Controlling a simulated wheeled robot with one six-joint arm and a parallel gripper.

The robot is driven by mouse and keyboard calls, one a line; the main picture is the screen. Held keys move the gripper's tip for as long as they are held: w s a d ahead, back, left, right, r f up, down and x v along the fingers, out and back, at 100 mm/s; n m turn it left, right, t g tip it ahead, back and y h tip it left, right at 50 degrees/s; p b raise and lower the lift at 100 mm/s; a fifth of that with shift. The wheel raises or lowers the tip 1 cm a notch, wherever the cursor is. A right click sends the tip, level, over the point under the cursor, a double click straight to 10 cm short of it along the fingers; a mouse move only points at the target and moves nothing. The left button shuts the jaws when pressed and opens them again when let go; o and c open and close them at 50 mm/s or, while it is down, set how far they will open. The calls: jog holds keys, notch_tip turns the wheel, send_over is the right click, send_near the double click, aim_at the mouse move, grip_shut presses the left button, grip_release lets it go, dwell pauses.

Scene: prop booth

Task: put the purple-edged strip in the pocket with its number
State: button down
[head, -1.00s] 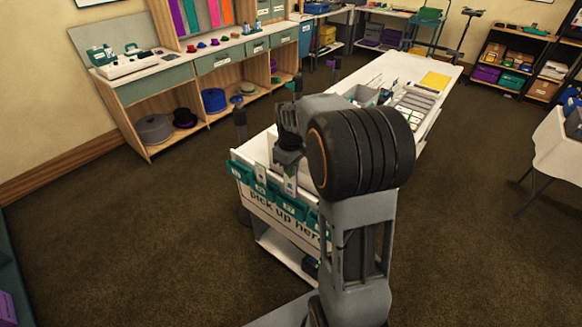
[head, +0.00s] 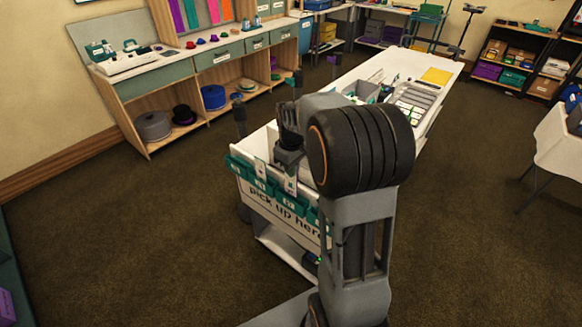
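The white counter (head: 268,217) reads "pick up here" on its front. A row of teal pockets with small labels (head: 244,173) runs along its top front edge. A pale strip (head: 291,185) stands upright at one of these pockets, directly below my gripper (head: 289,165). Its lower end seems to be in or just in front of the pocket; I cannot tell which. No purple edge or readable number shows at this size. Another pale strip (head: 261,168) stands in a pocket to the left. My gripper's fingers are dark and small here, so their opening is unclear.
The counter top holds a grey tray (head: 412,97), a yellow sheet (head: 436,76) and white cards. A dark post (head: 240,120) rises beside the counter's left side. A shelf unit with hats (head: 183,115) stands at the back left. Brown floor (head: 130,240) is clear at left.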

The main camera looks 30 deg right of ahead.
jog(key=shift+f, duration=0.35)
dwell(0.6)
jog(key=shift+f+b, duration=2.25)
jog(key=shift+f, duration=0.85)
jog(key=c, duration=1.3)
grip_release()
jog(key=shift+o, duration=0.2)
notch_tip(320, 180, up, 14)
jog(key=shift+f, duration=0.1)
